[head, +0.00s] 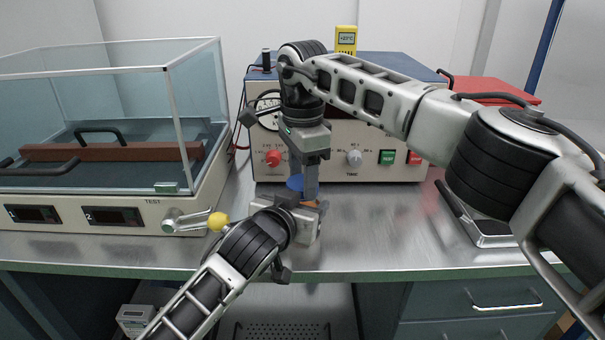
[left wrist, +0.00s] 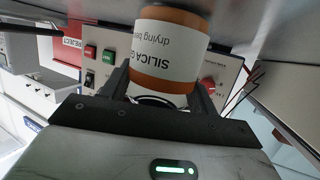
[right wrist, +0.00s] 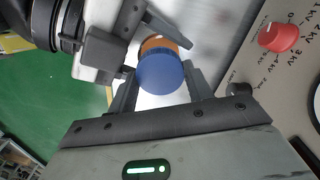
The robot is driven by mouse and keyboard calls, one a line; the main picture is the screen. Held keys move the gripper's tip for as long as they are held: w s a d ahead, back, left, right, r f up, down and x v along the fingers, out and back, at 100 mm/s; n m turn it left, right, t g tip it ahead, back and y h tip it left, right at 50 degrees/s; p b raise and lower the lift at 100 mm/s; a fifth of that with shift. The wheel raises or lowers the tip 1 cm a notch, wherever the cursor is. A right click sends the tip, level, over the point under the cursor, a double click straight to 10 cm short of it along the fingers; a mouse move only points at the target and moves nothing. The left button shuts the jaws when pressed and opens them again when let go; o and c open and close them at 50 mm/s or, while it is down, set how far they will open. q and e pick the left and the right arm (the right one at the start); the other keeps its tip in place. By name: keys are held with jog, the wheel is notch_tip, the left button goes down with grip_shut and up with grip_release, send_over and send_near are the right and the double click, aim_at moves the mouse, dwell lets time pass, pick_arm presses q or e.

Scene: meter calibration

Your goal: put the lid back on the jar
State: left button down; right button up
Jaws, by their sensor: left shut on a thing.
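The blue lid (head: 295,183) is at the right gripper's fingertips, above the jar. In the right wrist view the lid (right wrist: 161,75) lies between the two fingers, which flank it closely; whether they press on it is not clear. The orange jar (left wrist: 165,70), with a white silica gel label, is between the fingers of my left gripper (left wrist: 165,92), which is shut on it. A strip of the jar's orange (right wrist: 165,43) shows beyond the lid; I cannot tell whether the lid touches the jar. My right gripper (head: 310,190) points down over my left gripper (head: 305,212).
A control box (head: 345,135) with knobs and buttons stands behind the grippers, a yellow meter (head: 346,40) on top. A metal tray (head: 490,232) lies at right. The bench front (head: 385,255) is clear.

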jog(key=shift+m, duration=1.7)
jog(key=o, duration=1.1)
jog(key=shift+r, duration=0.1)
notch_tip(320, 180, up, 4)
jog(key=shift+s+a+r, duration=0.1)
jog(key=shift+r, duration=0.1)
jog(key=shift+c, duration=0.4)
